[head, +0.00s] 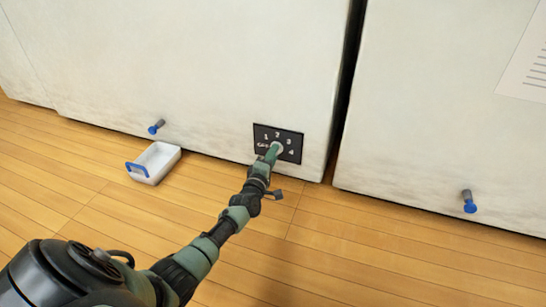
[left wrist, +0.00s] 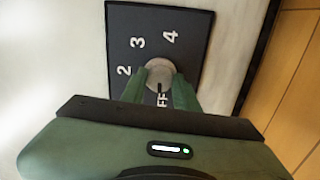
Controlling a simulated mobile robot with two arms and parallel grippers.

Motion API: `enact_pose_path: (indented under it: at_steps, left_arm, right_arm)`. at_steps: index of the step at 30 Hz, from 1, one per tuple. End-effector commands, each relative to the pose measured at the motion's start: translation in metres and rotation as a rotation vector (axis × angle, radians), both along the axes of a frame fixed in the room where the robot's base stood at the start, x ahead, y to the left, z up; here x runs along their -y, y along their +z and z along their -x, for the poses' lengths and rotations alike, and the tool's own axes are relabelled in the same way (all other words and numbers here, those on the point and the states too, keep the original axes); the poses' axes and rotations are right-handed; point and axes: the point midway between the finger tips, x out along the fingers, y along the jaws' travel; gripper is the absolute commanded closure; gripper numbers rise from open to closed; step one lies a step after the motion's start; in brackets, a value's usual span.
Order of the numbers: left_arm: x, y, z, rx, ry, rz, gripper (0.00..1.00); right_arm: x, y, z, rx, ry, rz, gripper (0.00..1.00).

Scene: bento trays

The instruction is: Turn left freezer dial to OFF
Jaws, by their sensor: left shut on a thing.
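The left freezer's dial panel (head: 292,136) is a black plate low on the white freezer front, with numbers around a round grey dial. In the left wrist view the dial (left wrist: 159,70) sits between the two green fingers of my left gripper (left wrist: 160,90), which is shut on it. A dark pointer line on the dial faces the letters "FF" (left wrist: 162,102); the rest of that word is hidden by a finger. In the head view my left gripper (head: 272,153) reaches the panel and covers part of the dial. My right gripper is in neither view.
A white tray with a blue handle (head: 158,161) lies on the wooden floor left of my arm. Blue-tipped drain spouts (head: 155,127) (head: 469,202) stick out of both freezers. A dark gap (head: 347,85) separates the freezers. The floor at right is clear.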

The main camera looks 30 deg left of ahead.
Motion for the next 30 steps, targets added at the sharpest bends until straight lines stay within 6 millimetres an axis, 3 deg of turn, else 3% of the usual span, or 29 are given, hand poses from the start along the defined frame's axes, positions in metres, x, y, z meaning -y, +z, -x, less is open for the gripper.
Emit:
enact_pose_path:
  at_steps: [22, 23, 24, 25, 30]
  left_arm:
    - [0.0008, -0.0016, 0.0005, 0.017, -0.001, 0.088, 1.0]
    - [0.0008, -0.0016, 0.0005, 0.017, -0.001, 0.088, 0.64]
    - [0.0008, -0.0016, 0.0005, 0.017, -0.001, 0.088, 0.53]
    - [0.0008, -0.0014, 0.0004, 0.018, -0.001, 0.088, 0.48]
    - [0.0005, -0.0006, 0.0002, 0.019, -0.001, 0.087, 0.48]
  right_arm:
    - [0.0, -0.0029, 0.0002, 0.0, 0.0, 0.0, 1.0]
    - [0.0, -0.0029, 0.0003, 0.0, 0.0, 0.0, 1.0]
    - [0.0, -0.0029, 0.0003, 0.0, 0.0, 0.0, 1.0]
    - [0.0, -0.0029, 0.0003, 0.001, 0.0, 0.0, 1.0]
    - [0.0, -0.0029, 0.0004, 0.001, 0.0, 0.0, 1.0]
